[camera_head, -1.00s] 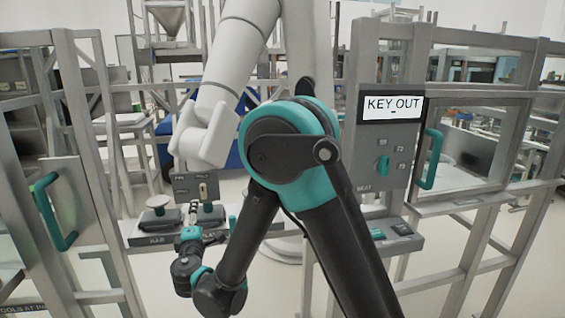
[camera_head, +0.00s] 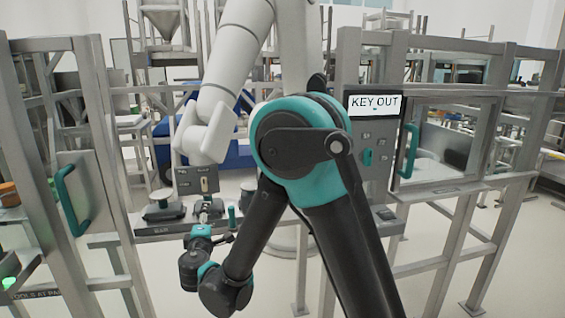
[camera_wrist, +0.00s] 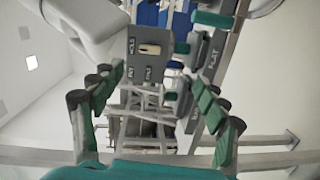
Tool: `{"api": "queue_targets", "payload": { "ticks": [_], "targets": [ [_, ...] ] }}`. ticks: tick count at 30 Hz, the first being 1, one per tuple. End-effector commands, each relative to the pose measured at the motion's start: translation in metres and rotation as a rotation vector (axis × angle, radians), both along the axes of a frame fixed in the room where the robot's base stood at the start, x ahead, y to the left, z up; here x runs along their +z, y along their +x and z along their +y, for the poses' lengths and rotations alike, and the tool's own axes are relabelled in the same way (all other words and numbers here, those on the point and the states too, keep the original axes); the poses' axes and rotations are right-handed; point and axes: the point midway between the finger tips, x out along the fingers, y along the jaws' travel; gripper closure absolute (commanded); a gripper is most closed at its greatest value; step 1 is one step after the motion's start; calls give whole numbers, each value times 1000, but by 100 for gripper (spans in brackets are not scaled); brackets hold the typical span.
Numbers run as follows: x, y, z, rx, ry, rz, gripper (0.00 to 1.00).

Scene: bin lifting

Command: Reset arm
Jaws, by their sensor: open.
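My arm, with black links and teal joint covers, stands folded in the middle of the head view. My gripper (camera_head: 226,238) is low at left of centre there, in front of the small bench (camera_head: 150,228), and is small and partly hard to make out. In the wrist view my gripper (camera_wrist: 155,82) shows two green-padded fingers spread wide apart. Nothing is held between them. Beyond the fingers is a grey control box (camera_wrist: 148,62) with a light switch; it also shows in the head view (camera_head: 197,181).
A grey frame with a teal-handled door (camera_head: 72,200) stands at left. At right is a panel with a "KEY OUT" sign (camera_head: 375,104) and a door with a teal handle (camera_head: 409,150). A blue bin (camera_head: 240,152) is behind. Floor shows at lower right.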

Motion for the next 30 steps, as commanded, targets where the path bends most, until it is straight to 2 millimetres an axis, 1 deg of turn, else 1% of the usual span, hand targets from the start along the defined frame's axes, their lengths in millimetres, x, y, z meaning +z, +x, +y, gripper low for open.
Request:
{"api": "queue_targets", "payload": {
  "ticks": [5,8,10,11,14,15,17,18,20,21,23,24,26,27,29,30],
  "targets": [
    [-4,17,-44,-77,38,69,26],
    [-8,26,-76,-135,71,121,26],
    [-12,31,-103,-181,100,165,26],
    [-14,33,-117,-207,115,187,26],
    [-23,37,-172,-307,180,275,26],
    [-28,36,-198,-354,214,317,26],
    [-37,31,-237,-429,271,382,26],
    [-43,25,-261,-476,310,425,26],
    [-52,14,-294,-545,371,488,26],
    [-58,5,-315,-590,415,527,26],
    [-68,-11,-343,-656,481,586,26],
    [-74,-23,-360,-698,529,624,26],
    [-84,-42,-382,-758,602,679,26],
    [-90,-56,-394,-796,652,715,26],
    [-99,-78,-410,-850,730,767,26],
    [-105,-92,-419,-884,785,801,26]
  ]
}}
